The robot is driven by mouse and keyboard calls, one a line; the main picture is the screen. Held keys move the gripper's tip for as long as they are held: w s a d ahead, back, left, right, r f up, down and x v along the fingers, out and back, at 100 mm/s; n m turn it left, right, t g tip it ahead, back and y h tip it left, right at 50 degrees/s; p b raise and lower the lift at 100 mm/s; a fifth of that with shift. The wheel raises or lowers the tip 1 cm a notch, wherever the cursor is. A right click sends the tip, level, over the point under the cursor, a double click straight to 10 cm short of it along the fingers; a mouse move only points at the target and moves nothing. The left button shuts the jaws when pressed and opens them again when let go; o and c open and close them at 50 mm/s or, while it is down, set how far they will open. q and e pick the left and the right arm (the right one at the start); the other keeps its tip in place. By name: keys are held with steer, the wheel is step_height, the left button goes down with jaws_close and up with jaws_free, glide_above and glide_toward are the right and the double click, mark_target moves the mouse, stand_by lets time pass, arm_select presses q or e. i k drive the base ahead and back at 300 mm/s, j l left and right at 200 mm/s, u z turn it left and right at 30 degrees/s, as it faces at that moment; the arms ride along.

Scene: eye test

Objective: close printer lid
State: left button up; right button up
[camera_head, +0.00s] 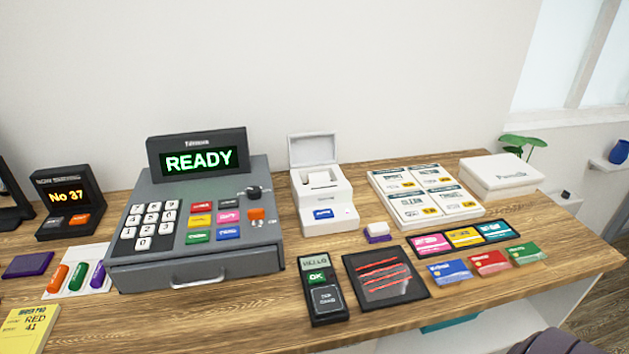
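A small white receipt printer (328,214) stands on the wooden counter, right of the cash register. Its lid (313,149) is raised and tilted up at the back. A white paper roll (320,180) shows in the open bay. A blue label is on the printer's front.
The grey cash register (200,220) reads READY. A card terminal (322,290), a dark pad with red streaks (385,278) and a stamp (377,232) lie in front. Price sheets (425,195) and a white box (501,174) are to the right. The wall is close behind.

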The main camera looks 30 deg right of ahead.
mark_target(314, 148)
steer(key=z, duration=1.1)
steer(key=i+l+z, duration=0.1)
steer(key=l+z, duration=0.4)
steer(key=i+l+z, duration=0.1)
steer(key=l+z, duration=0.2)
steer(key=z, duration=0.15)
